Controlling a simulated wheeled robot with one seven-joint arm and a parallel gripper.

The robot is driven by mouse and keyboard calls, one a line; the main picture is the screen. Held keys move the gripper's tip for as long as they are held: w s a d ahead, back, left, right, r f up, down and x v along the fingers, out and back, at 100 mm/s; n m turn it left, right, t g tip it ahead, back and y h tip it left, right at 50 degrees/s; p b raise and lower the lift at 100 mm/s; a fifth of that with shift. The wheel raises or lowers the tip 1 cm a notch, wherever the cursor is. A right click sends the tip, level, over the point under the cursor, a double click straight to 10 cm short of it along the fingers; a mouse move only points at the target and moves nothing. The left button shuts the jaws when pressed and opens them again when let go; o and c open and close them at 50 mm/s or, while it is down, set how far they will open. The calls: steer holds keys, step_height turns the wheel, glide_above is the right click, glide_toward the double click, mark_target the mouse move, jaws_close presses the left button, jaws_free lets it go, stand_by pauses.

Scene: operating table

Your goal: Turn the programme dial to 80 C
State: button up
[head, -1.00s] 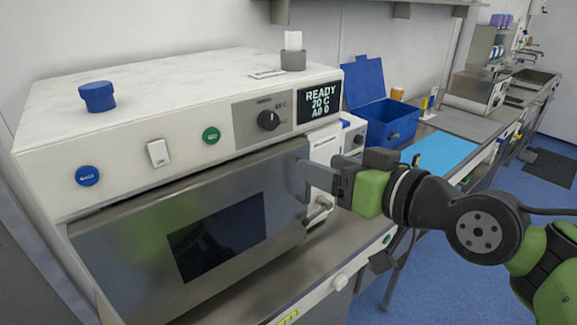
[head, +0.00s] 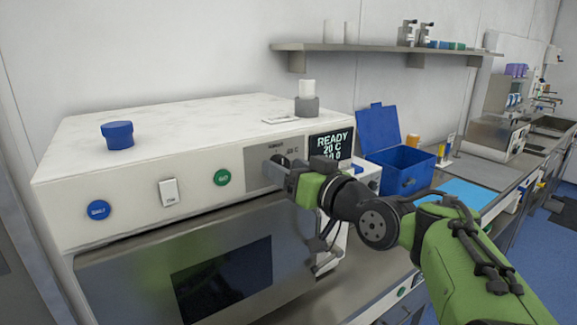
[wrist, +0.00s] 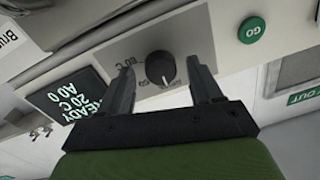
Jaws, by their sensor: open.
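The programme dial (wrist: 161,66) is a black round knob with a pale pointer mark on a grey panel of the white machine. In the wrist view, a printed "80 C" lies beside it, toward the display. My gripper (wrist: 160,80) is open, with one finger on each side of the dial and a gap showing on both sides. In the head view my gripper (head: 272,166) is at the grey panel and mostly hides the dial. The display (head: 331,145) reads READY, 20 C; it also shows in the wrist view (wrist: 75,97).
A green GO button (head: 222,177), a white switch (head: 168,192) and a blue button (head: 98,210) sit left of the dial panel. The closed door (head: 130,285) is below. A blue knob-like cap (head: 117,135) and a grey holder (head: 307,106) stand on top.

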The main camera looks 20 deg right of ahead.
steer(key=c, duration=1)
steer(key=shift+w, duration=0.1)
steer(key=shift+c, duration=0.2)
steer(key=shift+a+f+m+t+h+p, duration=0.1)
steer(key=shift+m+t+h+p, duration=0.25)
steer(key=shift+m+p, duration=3.95)
steer(key=shift+a+m+t+h+p, duration=0.1)
steer(key=shift+m+t+h+p, duration=0.25)
steer(key=shift+m, duration=7.75)
